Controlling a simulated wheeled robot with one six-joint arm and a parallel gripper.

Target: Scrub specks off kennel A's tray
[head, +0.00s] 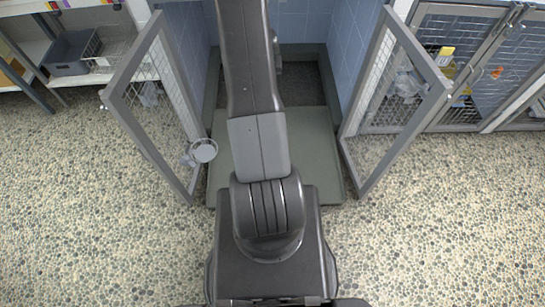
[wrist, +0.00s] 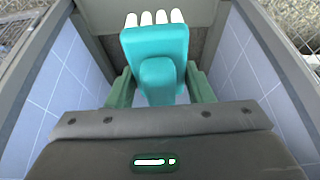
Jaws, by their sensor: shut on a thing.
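The grey-green tray (head: 312,150) lies at the front of the open kennel, partly outside its doorway, with my arm covering its middle. My gripper is hidden behind my arm in the head view. In the wrist view my gripper (wrist: 160,88) is shut on a teal brush (wrist: 155,45) with several white bristle tufts at its far end. The brush is held between blue tiled kennel walls. I cannot tell whether the bristles touch anything. I can make out no specks on the visible part of the tray.
The kennel's left door (head: 150,100) and right door (head: 392,100) stand open on both sides of my arm. A round grey bowl (head: 203,151) hangs at the left door. A shelf with a grey bin (head: 72,52) is far left. Pebbled floor (head: 440,240) in front is clear.

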